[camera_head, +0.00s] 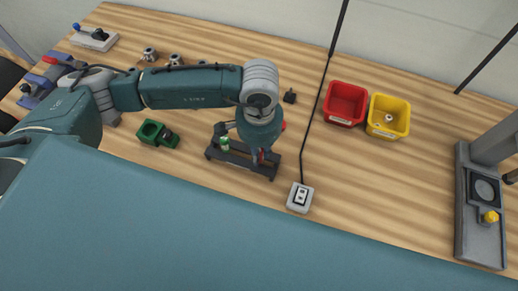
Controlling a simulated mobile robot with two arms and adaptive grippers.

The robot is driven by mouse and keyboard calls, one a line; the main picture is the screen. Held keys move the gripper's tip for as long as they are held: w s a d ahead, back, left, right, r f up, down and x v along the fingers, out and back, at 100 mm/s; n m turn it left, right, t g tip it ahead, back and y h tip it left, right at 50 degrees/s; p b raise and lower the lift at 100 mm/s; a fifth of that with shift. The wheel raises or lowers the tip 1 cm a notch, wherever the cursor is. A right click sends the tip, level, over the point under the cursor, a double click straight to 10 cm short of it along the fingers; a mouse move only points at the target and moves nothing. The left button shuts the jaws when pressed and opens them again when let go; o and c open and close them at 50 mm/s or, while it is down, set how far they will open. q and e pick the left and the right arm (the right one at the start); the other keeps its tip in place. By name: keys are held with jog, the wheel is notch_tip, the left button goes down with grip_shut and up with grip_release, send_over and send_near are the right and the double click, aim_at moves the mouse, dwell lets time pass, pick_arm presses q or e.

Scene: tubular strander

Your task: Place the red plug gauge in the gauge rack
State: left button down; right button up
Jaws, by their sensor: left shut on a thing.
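The gauge rack (240,163) is a dark, low, long frame on the wooden table near the middle of the view. A green plug gauge (224,144) stands in its left part. My left gripper (262,154) comes down from above over the right part of the rack and is shut on the red plug gauge (261,158). Only a small bit of red shows between the fingers. My wrist hides most of the gauge and part of the rack, so I cannot tell whether the gauge is seated in a hole or just above it. My right gripper is not in view.
Red (344,104) and yellow (388,116) bins stand further right. A grey stand (480,215) is at the far right. Table between is clear.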

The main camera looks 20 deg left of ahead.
pick_arm(q)
jog(key=shift+f+b, duration=0.2)
jog(key=shift+b, duration=0.15)
jog(key=c, duration=1.6)
grip_release()
jog(key=shift+r, duration=0.1)
jog(key=shift+r+p, duration=0.2)
jog(key=shift+p, duration=0.15)
jog(key=shift+w+r, duration=0.15)
jog(key=shift+r, duration=0.05)
notch_tip(320, 180, up, 11)
jog(key=b, duration=0.4)
jog(key=shift+f+b, duration=0.15)
jog(key=shift+b, duration=0.2)
jog(key=shift+r, duration=0.4)
